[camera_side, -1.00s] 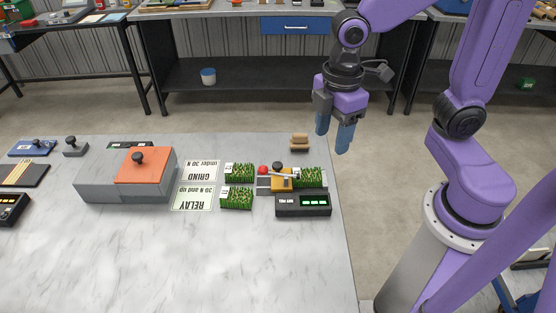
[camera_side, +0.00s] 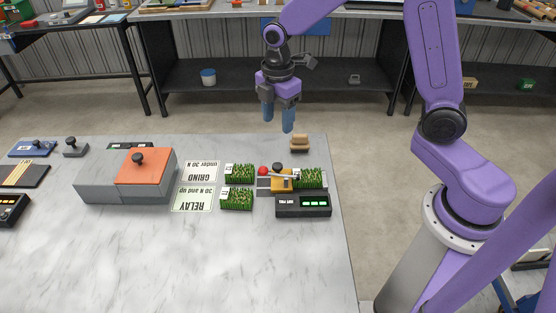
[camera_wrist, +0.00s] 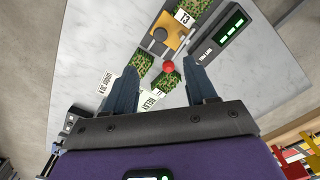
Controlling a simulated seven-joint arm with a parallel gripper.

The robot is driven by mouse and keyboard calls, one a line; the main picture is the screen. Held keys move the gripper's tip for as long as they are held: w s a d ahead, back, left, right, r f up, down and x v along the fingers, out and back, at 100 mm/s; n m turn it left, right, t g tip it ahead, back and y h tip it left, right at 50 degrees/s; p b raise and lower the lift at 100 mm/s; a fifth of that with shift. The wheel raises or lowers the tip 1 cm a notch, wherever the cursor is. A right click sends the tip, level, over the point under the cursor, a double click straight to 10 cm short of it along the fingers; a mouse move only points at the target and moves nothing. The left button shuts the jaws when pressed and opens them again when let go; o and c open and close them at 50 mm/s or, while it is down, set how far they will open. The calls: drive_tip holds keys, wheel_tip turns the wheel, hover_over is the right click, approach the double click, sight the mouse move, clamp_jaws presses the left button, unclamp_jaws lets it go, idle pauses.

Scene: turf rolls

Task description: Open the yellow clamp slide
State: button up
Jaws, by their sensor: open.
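The yellow clamp slide (camera_side: 281,183) sits on a grey base at the right part of the table, with a dark knob on top and a red ball beside it. It also shows in the wrist view (camera_wrist: 164,36), with the red ball (camera_wrist: 169,66) nearer my fingers. A turf piece (camera_side: 309,178) lies against its right side. My gripper (camera_side: 278,119) is open and empty, in the air above and behind the clamp. In the wrist view my two fingers (camera_wrist: 162,92) are spread, apart from the clamp.
A black display box (camera_side: 303,205) stands in front of the clamp. A wooden block (camera_side: 299,142) is behind. A grey box with an orange lid (camera_side: 146,165) stands left. The front table is clear.

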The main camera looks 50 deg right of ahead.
sight(278, 164)
wheel_tip(278, 164, down, 14)
drive_tip(key=shift+f, duration=0.25)
idle(0.4)
